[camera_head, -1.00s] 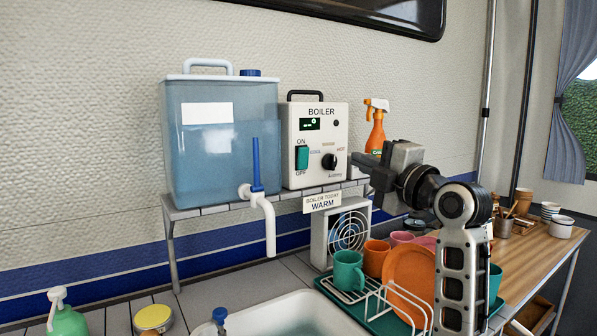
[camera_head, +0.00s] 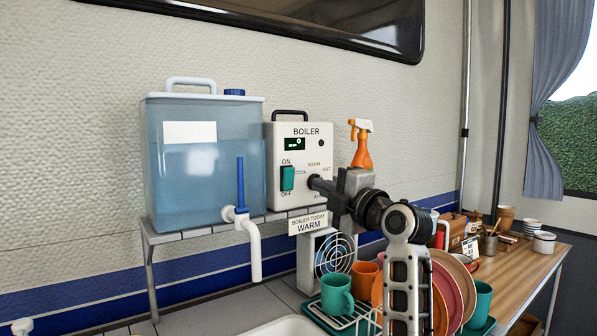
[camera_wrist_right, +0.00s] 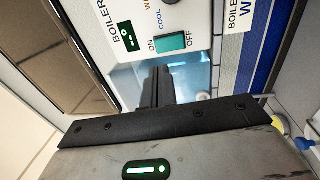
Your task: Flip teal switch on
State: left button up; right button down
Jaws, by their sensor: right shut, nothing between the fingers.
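The teal switch (camera_head: 287,178) is on the front of the white boiler box (camera_head: 305,138), between the ON label above and the OFF label below. It also shows in the right wrist view (camera_wrist_right: 171,42); I cannot tell which way it is tipped. My left gripper is not in view.
A blue water tank (camera_head: 203,165) with a white tap (camera_head: 247,232) stands left of the boiler on a shelf. An orange spray bottle (camera_head: 361,145) stands to its right. Below are a fan (camera_head: 334,256), a teal mug (camera_head: 336,293) and a dish rack with plates.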

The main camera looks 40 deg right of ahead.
aim_at(291, 171)
jog(key=w, duration=0.2)
jog(key=w+r+p, duration=0.1)
jog(key=w, duration=0.2)
jog(key=w+p, duration=0.1)
jog(key=w, duration=0.1)
jog(key=shift+w+d+r, duration=0.15)
jog(key=shift+w+d, duration=0.15)
jog(key=shift+d, duration=0.1)
jog(key=shift+w+d, duration=0.1)
jog(key=shift+w, duration=0.2)
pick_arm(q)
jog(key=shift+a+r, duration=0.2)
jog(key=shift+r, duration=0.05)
pick_arm(e)
jog(key=shift+w, duration=0.2)
